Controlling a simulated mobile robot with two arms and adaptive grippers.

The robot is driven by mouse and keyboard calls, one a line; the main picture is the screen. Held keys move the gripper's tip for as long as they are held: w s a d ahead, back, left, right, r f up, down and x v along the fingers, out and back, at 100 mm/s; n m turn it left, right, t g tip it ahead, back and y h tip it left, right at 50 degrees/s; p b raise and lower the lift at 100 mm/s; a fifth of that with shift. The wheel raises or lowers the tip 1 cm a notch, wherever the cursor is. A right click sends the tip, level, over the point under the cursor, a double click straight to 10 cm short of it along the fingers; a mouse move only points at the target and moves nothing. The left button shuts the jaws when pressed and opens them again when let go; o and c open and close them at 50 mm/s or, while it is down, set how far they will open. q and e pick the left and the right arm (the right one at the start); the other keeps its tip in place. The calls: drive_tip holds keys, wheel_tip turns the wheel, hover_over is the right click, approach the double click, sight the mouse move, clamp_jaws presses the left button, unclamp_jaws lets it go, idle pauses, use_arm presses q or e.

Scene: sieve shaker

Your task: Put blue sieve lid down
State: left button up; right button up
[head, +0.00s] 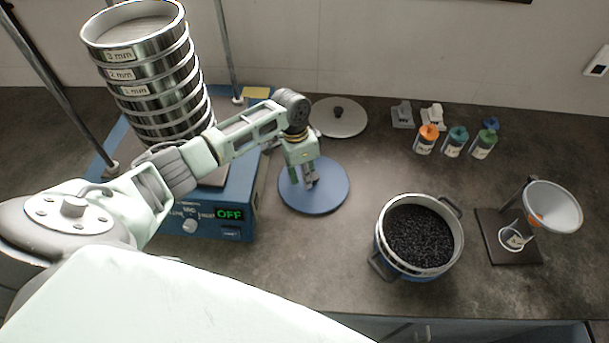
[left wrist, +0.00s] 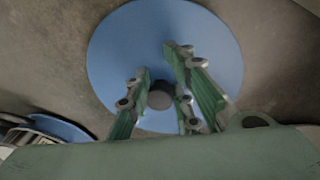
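The blue sieve lid (head: 330,192) is a round flat disc and appears to lie flat on the dark counter, right of the blue shaker base. My left gripper (head: 305,182) is directly above it, pointing down. In the left wrist view the lid (left wrist: 115,50) fills the middle. Its dark knob (left wrist: 160,117) sits between the two green fingers of the left gripper (left wrist: 158,62). The fingers look spread, one on each side of the knob, with some gap on the right. Finger contact is hard to tell. My right gripper is not in view.
A sieve stack (head: 155,80) stands on the shaker (head: 238,200), whose display reads OFF. A grey lid (head: 340,117) lies behind the blue one. A blue-sided container of black grains (head: 420,235), several capped bottles (head: 455,141) and a funnel stand (head: 510,238) are to the right.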

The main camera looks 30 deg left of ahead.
use_arm(q)
drive_tip(key=o, duration=0.4)
wheel_tip(320, 180, up, 12)
drive_tip(key=a+b, duration=0.1)
drive_tip(key=a, duration=0.1)
drive_tip(key=shift+b, duration=0.3)
drive_tip(key=shift+d, duration=0.1)
idle(0.5)
